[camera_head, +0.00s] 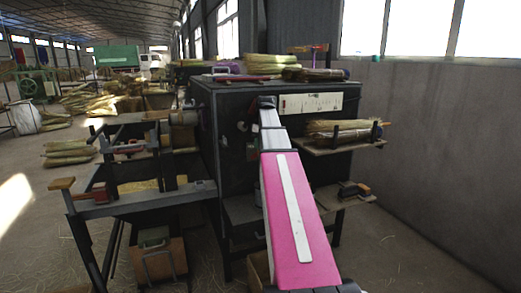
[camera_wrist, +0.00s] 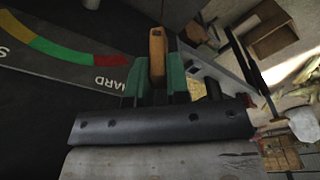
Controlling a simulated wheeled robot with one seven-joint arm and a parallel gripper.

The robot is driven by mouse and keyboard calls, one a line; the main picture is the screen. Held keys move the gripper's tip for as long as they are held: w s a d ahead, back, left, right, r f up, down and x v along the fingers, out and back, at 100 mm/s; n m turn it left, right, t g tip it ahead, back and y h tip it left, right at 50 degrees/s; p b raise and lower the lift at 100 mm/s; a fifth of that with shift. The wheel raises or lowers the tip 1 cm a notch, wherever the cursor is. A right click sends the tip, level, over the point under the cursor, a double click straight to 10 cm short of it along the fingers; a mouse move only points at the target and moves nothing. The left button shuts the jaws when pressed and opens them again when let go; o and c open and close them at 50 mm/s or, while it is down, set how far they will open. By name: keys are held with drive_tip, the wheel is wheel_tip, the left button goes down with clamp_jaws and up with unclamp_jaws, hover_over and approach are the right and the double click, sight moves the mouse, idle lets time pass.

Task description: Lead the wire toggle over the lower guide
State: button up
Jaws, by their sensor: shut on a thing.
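In the wrist view, my gripper (camera_wrist: 157,72) has two green fingers, shut on the wooden toggle (camera_wrist: 157,44). The toggle is a short, rounded, orange-brown piece standing up between the fingers. A wire cannot be made out on it. In the head view, my pink and silver arm reaches to the front of the dark machine (camera_head: 228,140), and the gripper and toggle are not clearly visible there. I cannot pick out the lower guide with certainty in either view.
In the wrist view, a dark gauge plate (camera_wrist: 60,55) with yellow, green and red bands lies left of the fingers. A bench (camera_head: 145,203) stands left in the head view. A shelf (camera_head: 335,144) with straw sticks out at right. Open floor lies at far left.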

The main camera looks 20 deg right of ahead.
drive_tip(key=w+a+r, duration=0.1)
drive_tip(key=a+r, duration=0.4)
drive_tip(key=r, duration=0.7)
drive_tip(key=w+a+r, duration=0.2)
drive_tip(key=a+r, duration=0.3)
drive_tip(key=r, duration=0.8)
drive_tip(key=w+a+f, duration=0.1)
drive_tip(key=w+a, duration=0.2)
drive_tip(key=a, duration=0.8)
wheel_tip(320, 180, down, 21)
drive_tip(key=shift+d, duration=0.15)
idle(0.7)
